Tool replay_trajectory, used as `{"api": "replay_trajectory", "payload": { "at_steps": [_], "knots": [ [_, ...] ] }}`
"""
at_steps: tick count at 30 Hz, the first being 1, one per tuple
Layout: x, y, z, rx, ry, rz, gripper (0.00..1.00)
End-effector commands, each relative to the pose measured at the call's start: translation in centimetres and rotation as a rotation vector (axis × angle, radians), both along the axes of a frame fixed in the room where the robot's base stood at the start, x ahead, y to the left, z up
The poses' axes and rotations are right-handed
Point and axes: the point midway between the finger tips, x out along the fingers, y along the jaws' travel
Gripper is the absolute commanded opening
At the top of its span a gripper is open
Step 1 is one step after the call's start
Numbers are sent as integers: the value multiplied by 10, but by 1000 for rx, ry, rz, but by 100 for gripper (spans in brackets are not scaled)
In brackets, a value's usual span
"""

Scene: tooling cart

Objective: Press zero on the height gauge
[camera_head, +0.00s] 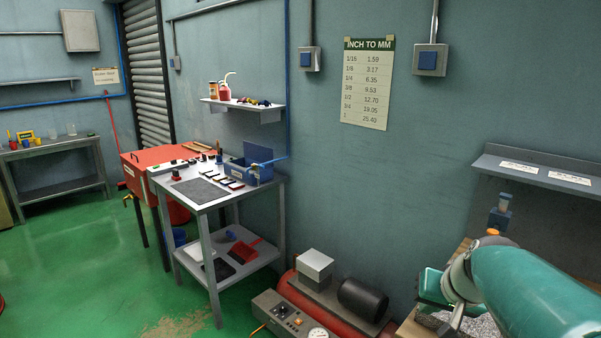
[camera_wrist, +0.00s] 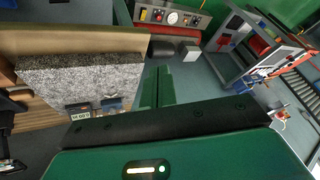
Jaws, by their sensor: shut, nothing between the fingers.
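The height gauge shows in the wrist view as a small pale display with dark digits (camera_wrist: 79,112) and a blue-grey part beside it, at the near edge of a speckled granite plate (camera_wrist: 75,78). Its button labels are too small to read. In the head view, what looks like the gauge's upper part (camera_head: 501,212) rises behind my arm; its lower part is hidden. My gripper (camera_wrist: 157,84) is shut and empty, its green fingers to the right of the plate and gauge, apart from both in the picture. The gripper's green body (camera_head: 432,287) shows in the head view.
A grey shelf with labels (camera_head: 538,172) hangs above the gauge area. A red compressor with a black motor (camera_head: 362,297) and a control box (camera_head: 290,318) stand left of the bench. A metal cart (camera_head: 205,187) with a blue toolbox (camera_head: 250,171) stands farther left. Green floor there is open.

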Motion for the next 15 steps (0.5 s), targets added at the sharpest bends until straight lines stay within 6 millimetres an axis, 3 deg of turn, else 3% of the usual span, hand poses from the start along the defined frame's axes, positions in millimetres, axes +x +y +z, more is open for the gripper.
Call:
{"api": "replay_trajectory", "payload": {
  "at_steps": [1,6,10,15],
  "knots": [
    [-14,28,4,-28,8,52,0],
    [-66,90,5,-114,38,180,0],
    [-104,118,0,-175,45,257,0],
    [-131,132,-7,-220,43,308,0]
  ]
}}
